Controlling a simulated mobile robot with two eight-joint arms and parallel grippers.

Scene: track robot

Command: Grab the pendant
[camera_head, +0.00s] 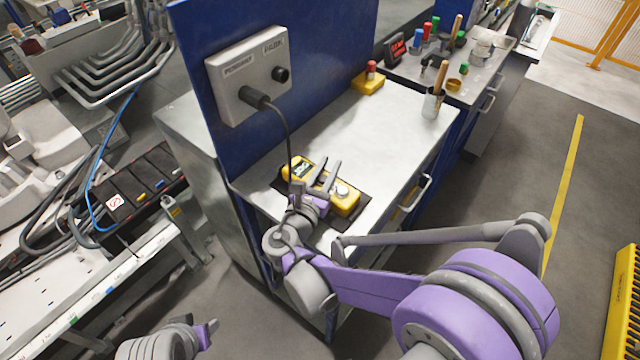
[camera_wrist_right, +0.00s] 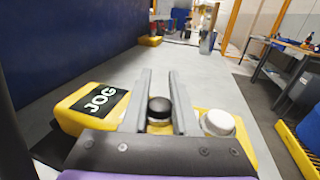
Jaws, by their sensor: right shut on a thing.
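The pendant (camera_head: 349,206) is a yellow box with a JOG label, a black knob and a white knob. It lies on a dark pad on the grey bench top, and also fills the lower right wrist view (camera_wrist_right: 92,105). My right gripper (camera_head: 323,173) is over the middle of it. In the right wrist view its two fingers (camera_wrist_right: 160,88) stand on either side of the black knob, shut on the pendant. The exact contact is partly hidden. Part of my left arm's end (camera_head: 205,334) shows at the bottom left; its fingers are not clear.
A grey control box (camera_head: 250,78) on the blue panel (camera_head: 320,50) has a black cable hanging down to the pendant area. A yellow block with a red top (camera_head: 368,82) and a tool cup (camera_head: 433,103) stand farther back. The bench top (camera_head: 355,125) between is clear.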

